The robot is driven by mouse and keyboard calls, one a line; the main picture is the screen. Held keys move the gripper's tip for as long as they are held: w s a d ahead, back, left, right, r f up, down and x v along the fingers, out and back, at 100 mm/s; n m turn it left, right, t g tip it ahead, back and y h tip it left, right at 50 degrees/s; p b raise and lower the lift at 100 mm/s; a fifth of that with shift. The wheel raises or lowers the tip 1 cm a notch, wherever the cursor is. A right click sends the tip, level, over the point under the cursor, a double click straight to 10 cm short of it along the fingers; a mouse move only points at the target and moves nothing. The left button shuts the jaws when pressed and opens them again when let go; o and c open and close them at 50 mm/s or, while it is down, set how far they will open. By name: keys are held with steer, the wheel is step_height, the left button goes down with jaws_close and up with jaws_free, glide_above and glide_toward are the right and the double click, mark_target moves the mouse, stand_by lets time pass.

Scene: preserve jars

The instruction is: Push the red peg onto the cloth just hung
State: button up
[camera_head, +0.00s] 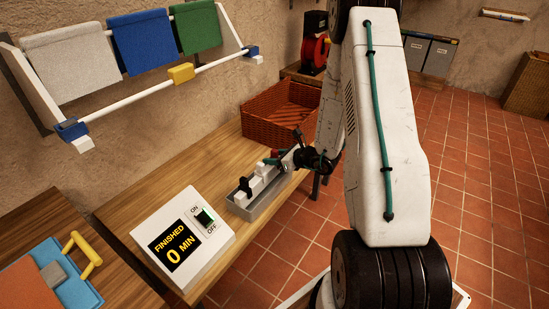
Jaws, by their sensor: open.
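Three cloths hang side by side on the wall rack: a white cloth (70,67), a blue cloth (141,42) and a green cloth (195,27). The frame does not show which was hung last. A small red piece (271,161), which looks like the red peg, is at the far end of a grey tray (262,208) on the wooden table. My gripper (279,160) is open beside it, low over the tray. I cannot tell whether the jaws are around the red piece or touching it, as it is small and partly hidden.
A timer (183,243) reads "FINISHED 0 MIN". A wicker basket (277,117) stands behind the tray. Bare tabletop (170,165) lies below the rack.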

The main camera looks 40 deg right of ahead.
mark_target(272, 150)
jaws_close()
steer(key=shift+r, duration=0.1)
steer(key=shift+r, duration=0.45)
steer(key=r, duration=0.1)
steer(key=s+r, duration=0.1)
steer(key=shift+r, duration=0.3)
steer(key=s+r, duration=0.1)
steer(key=s, duration=1.4)
steer(key=shift+a+r, duration=0.2)
steer(key=shift+a, duration=0.25)
steer(key=c, duration=0.9)
jaws_free()
steer(key=shift+c, duration=0.2)
